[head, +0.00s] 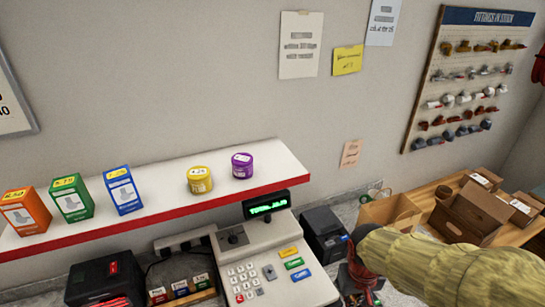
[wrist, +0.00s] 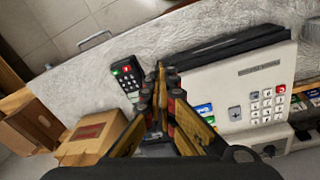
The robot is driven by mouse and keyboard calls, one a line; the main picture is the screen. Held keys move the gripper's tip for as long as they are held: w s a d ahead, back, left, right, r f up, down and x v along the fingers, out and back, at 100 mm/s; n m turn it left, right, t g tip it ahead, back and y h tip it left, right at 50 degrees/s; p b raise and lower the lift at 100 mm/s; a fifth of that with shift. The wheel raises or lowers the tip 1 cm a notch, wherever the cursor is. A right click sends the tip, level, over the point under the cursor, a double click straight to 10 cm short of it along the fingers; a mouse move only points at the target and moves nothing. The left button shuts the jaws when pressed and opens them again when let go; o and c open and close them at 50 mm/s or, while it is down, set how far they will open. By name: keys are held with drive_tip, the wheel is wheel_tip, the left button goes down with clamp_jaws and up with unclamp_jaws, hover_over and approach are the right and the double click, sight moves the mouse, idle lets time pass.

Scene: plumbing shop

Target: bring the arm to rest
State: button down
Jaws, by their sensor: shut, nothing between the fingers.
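My arm reaches in from the lower right of the head view, its last part low over the counter beside the cash register (head: 270,262). My gripper (wrist: 160,72) shows in the wrist view with its two fingers together and nothing between them. The fingertips point over the grey counter (wrist: 75,82), between a card terminal (wrist: 127,78) and the register. In the head view the gripper is mostly hidden by my arm.
A red-edged shelf (head: 150,208) above the register carries orange, green and blue boxes and yellow and purple tins. A black printer (head: 325,232) stands right of the register. Open cardboard boxes (head: 470,215) crowd the wooden bench at right. A fittings board (head: 460,85) hangs behind.

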drive_tip(key=s+a+f+t+y+b, duration=0.1)
drive_tip(key=s+t+b, duration=0.3)
drive_tip(key=b, duration=1.2)
drive_tip(key=s, duration=0.3)
drive_tip(key=shift+s+a+f+m+t, duration=0.15)
drive_tip(key=shift+s+m+t, duration=0.15)
drive_tip(key=shift+s, duration=0.1)
